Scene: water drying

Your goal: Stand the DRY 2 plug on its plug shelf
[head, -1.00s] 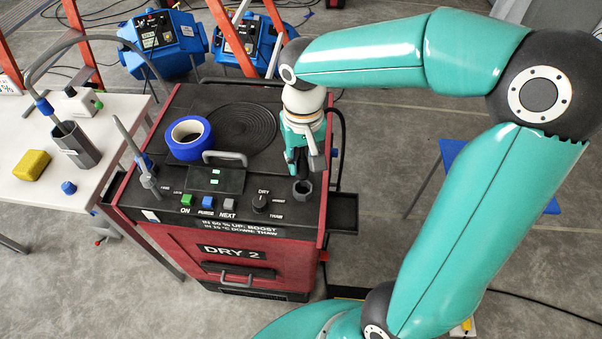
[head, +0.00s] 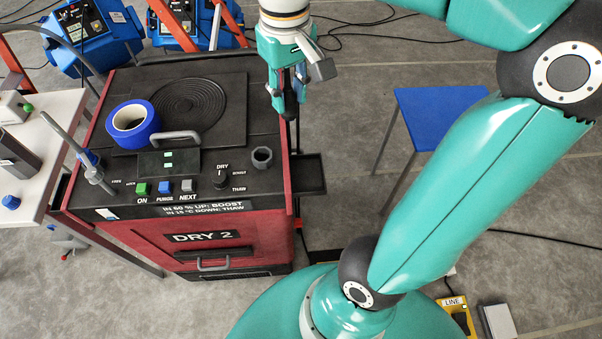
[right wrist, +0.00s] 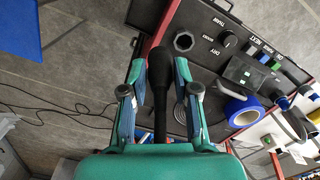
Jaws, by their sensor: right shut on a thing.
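My right gripper (head: 285,96) is shut on a black plug (right wrist: 160,84), which points downward between the fingers. In the head view it hangs in the air by the right back edge of the red DRY 2 machine (head: 205,238). A small dark tray-like shelf (head: 309,176) juts from the machine's right side, lower in the picture than the gripper; it looks empty, and I take it to be the plug shelf. A dark hexagonal socket (head: 262,158) stands open on the machine top. My left gripper is not in view.
A blue tape roll (head: 133,124) and a raised handle (head: 174,137) sit on the machine top. A blue-topped stool (head: 440,118) stands to the right. Cables lie on the floor. A white table (head: 45,150) is at the left.

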